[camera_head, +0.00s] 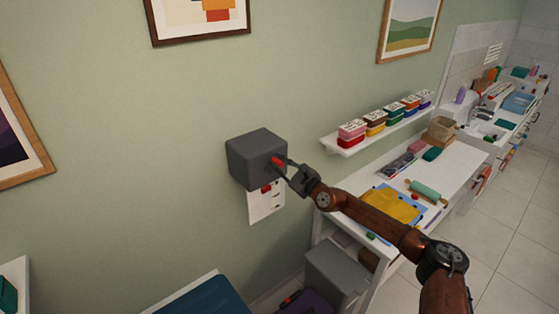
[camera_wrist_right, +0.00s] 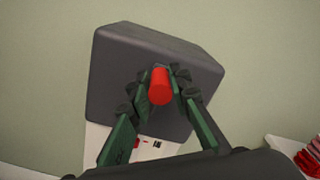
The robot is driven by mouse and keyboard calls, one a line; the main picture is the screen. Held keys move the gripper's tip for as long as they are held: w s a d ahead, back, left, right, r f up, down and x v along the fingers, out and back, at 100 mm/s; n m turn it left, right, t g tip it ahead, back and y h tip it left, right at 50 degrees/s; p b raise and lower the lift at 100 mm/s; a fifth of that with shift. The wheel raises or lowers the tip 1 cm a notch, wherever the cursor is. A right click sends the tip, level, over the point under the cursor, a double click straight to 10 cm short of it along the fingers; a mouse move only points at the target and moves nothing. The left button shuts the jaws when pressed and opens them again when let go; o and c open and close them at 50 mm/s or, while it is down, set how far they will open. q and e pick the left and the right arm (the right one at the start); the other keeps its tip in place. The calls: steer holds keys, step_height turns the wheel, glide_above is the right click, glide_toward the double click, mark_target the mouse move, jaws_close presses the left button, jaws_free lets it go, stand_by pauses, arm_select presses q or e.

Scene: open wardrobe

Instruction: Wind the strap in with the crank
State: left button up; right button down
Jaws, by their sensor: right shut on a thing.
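A dark grey box (camera_head: 254,158) is mounted on the green wall; it also fills the middle of the right wrist view (camera_wrist_right: 125,75). A red crank handle (camera_head: 277,161) sticks out from its front, and shows as a red cylinder in the right wrist view (camera_wrist_right: 160,86). My right gripper (camera_head: 281,164) is shut on the red handle, with one finger on each side of it. A white strap or sheet with printed marks (camera_head: 265,204) hangs below the box against the wall. The crank's arm is hidden behind the handle and fingers. My left gripper is not in view.
A shelf (camera_head: 348,150) with several coloured boxes is on the wall to the right. Below it a white table (camera_head: 455,179) holds a yellow cloth (camera_head: 391,204) and a rolling pin (camera_head: 427,192). A grey bin (camera_head: 335,274) stands beneath.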

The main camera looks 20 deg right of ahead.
steer(key=shift+a, duration=0.1)
stand_by(0.4)
steer(key=c, duration=1.8)
jaws_free()
steer(key=shift+o, duration=0.2)
steer(key=v, duration=1.2)
